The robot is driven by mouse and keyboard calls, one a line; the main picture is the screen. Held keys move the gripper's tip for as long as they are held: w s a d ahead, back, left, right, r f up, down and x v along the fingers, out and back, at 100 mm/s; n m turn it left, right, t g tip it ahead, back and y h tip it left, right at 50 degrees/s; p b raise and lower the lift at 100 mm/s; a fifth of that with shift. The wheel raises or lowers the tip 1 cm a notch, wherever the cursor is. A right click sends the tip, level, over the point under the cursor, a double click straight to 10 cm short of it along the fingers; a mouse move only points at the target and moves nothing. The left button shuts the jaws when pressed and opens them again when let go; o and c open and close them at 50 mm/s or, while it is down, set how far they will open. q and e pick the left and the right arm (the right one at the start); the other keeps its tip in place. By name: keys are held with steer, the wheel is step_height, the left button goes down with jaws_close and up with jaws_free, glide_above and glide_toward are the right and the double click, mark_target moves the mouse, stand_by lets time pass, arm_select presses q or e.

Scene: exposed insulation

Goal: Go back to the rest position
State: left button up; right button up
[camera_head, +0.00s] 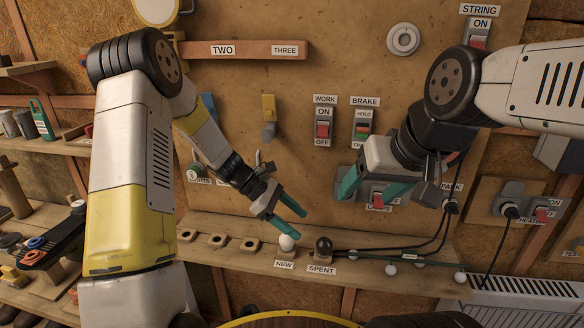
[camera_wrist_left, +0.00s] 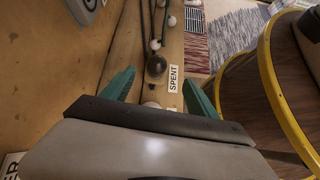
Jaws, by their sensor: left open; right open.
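My left gripper (camera_head: 284,211) is open and empty, just above the white bulb (camera_head: 286,242) at the NEW label on the wooden shelf (camera_head: 345,262). The dark bulb (camera_head: 323,245) stands to the right at the SPENT label. In the left wrist view, my left gripper (camera_wrist_left: 160,90) shows its two green fingers apart, with the dark bulb (camera_wrist_left: 156,66) beyond them. My right gripper (camera_head: 368,190) is open, with green fingers in front of the board by a switch plate. Part of that plate is hidden behind it.
The upright board carries the WORK switch (camera_head: 323,130), the BRAKE switch (camera_head: 362,128) and a yellow hook (camera_head: 268,108). Black cables (camera_head: 425,245) and a string of small bulbs lie along the shelf's right part.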

arm_select(q)
steer(key=s+a+r+m+t+y, duration=0.3)
steer(key=s+a+r+m, duration=0.4)
steer(key=s+r, duration=0.3)
steer(key=s+a+r+m+t+y, duration=0.4)
steer(key=s+a+r+m, duration=0.4)
steer(key=r, duration=0.5)
steer(key=shift+s+a+r+t, duration=0.2)
steer(key=shift+s+a+t, duration=0.4)
steer(key=shift+s, duration=0.45)
